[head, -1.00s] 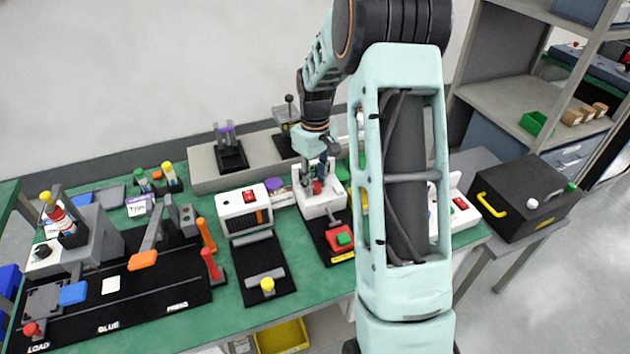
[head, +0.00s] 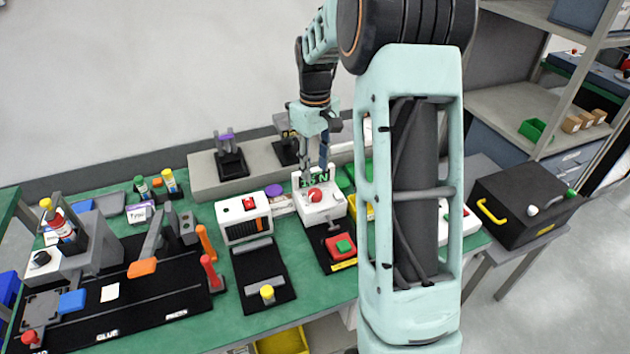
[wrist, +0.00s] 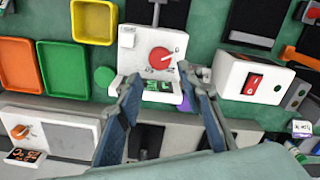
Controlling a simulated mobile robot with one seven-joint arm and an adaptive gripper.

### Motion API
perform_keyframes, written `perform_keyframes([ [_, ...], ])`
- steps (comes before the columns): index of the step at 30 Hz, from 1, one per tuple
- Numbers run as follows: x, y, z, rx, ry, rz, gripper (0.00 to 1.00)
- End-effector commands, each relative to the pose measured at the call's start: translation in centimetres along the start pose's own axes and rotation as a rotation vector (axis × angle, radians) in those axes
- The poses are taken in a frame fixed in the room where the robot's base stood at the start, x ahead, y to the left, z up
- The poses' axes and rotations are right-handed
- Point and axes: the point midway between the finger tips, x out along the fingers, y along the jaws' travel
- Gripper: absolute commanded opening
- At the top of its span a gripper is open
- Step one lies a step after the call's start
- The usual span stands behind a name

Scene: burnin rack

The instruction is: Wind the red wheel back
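The red wheel (head: 315,195) is a round dial on the front of a white box (head: 331,209). In the wrist view the red wheel (wrist: 160,58) shows a pale pointer line and small marks around it. A dark panel with green characters (wrist: 158,86) lies on the box beside the wheel. My gripper (head: 314,174) is above and behind the wheel in the head view. In the wrist view my gripper (wrist: 156,79) has its two fingers spread apart with nothing between them, short of the wheel and not touching it.
A white heater-like box with a red switch (head: 244,218) stands left of the wheel's box. A red and green button unit (head: 341,245) is in front. Yellow (wrist: 94,21) and green (wrist: 64,70) trays lie nearby. A second white unit with an orange knob (wrist: 20,131) shows at lower left.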

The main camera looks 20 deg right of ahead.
Motion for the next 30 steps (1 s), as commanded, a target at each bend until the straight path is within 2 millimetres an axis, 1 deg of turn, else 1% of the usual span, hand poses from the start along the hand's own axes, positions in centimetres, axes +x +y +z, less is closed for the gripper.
perform_keyframes([
  [1,-1.1,0.1,-0.1,0.0,0.004,0.003,0.34],
  [3,-2.2,0.1,-0.1,-0.001,0.003,0.003,0.34],
  [6,-3.4,0.1,-0.1,-0.001,0.002,0.002,0.34],
  [9,-4.0,0.0,0.0,-0.002,0.0,0.001,0.34],
  [24,-4.2,0.0,-0.1,-0.001,0.001,0.001,0.34],
  [26,-4.6,0.0,-0.3,-0.001,0.008,0.008,0.34],
  [27,-5.0,-0.1,-0.7,0.001,0.019,0.017,0.34],
  [29,-6.2,-0.2,-1.8,0.004,0.048,0.041,0.34],
  [30,-7.2,-0.3,-2.7,0.009,0.075,0.061,0.34],
])
